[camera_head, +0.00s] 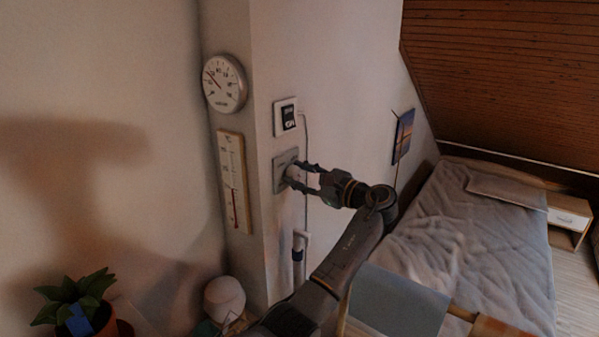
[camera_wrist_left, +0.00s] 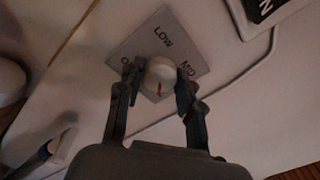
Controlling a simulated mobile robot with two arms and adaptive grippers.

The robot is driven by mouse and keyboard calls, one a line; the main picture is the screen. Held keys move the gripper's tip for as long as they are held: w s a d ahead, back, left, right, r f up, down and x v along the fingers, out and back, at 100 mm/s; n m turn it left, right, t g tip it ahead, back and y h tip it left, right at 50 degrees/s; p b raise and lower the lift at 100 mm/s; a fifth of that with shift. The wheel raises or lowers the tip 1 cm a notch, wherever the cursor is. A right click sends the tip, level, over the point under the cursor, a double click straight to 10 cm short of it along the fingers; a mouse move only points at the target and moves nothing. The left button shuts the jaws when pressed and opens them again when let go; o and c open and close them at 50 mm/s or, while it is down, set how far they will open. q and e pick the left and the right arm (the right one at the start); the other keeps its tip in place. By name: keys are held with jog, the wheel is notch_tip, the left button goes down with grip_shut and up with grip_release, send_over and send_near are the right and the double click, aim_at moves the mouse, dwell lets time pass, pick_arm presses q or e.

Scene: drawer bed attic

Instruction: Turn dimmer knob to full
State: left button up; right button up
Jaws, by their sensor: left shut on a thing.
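The dimmer knob (camera_wrist_left: 160,70) is white and round, with a red mark on its face. It sits on a grey wall plate (camera_wrist_left: 182,34); in the head view the plate (camera_head: 279,177) is on the pillar's right face. In the left wrist view the plate reads LOW at the top and MID at the right, with a partly hidden label at the left. The red mark points toward the bottom of the picture, away from LOW. My left gripper (camera_wrist_left: 158,82) is shut on the knob, a finger on each side; the head view shows it too (camera_head: 290,174). My right gripper is not in view.
A white wall device with a black display (camera_head: 288,117) is just above the plate, its cable running down the wall. A round dial (camera_head: 224,84) and a thermometer (camera_head: 233,180) hang on the pillar's left face. A bed (camera_head: 470,250) stands at the right.

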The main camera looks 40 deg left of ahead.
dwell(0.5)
pick_arm(q)
jog(key=o, duration=1.2)
jog(key=shift+w+f, duration=0.1)
jog(key=d, duration=1.2)
jog(key=shift+w, duration=0.35)
